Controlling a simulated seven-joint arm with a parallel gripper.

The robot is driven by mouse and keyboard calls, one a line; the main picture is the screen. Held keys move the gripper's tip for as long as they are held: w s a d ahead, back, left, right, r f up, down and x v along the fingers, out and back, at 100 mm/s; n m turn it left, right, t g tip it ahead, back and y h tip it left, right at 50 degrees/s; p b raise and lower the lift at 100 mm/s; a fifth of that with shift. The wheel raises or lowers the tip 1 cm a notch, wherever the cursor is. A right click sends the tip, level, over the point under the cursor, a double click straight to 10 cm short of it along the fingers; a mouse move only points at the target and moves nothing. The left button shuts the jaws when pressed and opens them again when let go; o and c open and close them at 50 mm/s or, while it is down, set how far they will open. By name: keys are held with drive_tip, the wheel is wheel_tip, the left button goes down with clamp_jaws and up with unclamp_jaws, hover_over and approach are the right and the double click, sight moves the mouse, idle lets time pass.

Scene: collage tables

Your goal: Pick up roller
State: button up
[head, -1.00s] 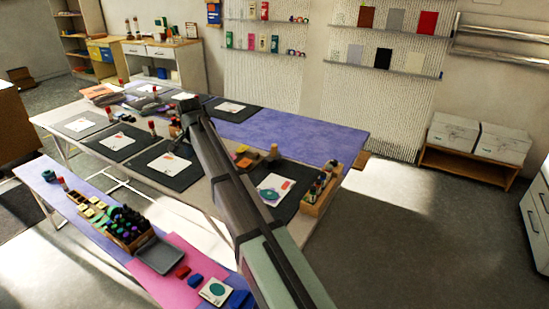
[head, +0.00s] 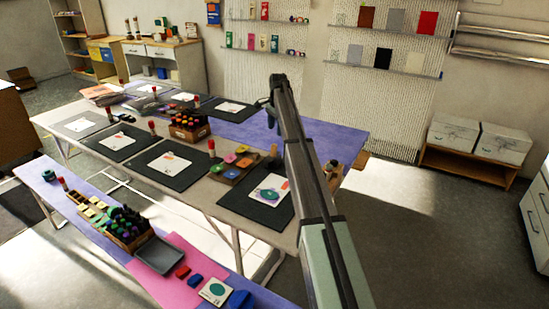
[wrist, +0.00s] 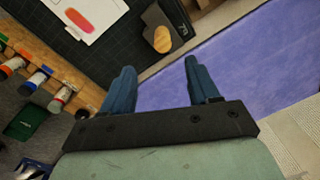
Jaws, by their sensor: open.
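An upright wooden-handled piece, which looks like the roller (head: 274,151), stands at the back edge of a black mat in the head view. In the wrist view its tan round end (wrist: 162,39) shows over a dark block-shaped part; I cannot tell its exact form. My gripper (wrist: 159,65) is open and empty, its two blue fingers apart. The tan end lies beyond the fingertips, between their lines. In the head view my gripper (head: 268,108) is a small dark shape above the purple part of the table, and its fingers are hard to make out.
A wooden rack of bottles (wrist: 50,65) stands at the left in the wrist view. A printed card (wrist: 90,17) lies on the black mat. Colored pads (head: 236,161) and a box of dark bottles (head: 189,126) stand nearby. The purple table surface (wrist: 255,60) is clear at right.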

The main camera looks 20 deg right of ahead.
sight(275, 145)
drive_tip(key=f, duration=0.7)
drive_tip(key=shift+w+a+f, duration=0.15)
drive_tip(key=shift+w+f, duration=0.35)
drive_tip(key=shift+f, duration=1.15)
drive_tip(key=shift+w+f, duration=0.2)
drive_tip(key=shift+f, duration=1.15)
drive_tip(key=shift+c, duration=0.4)
clamp_jaws()
drive_tip(key=shift+r, duration=0.1)
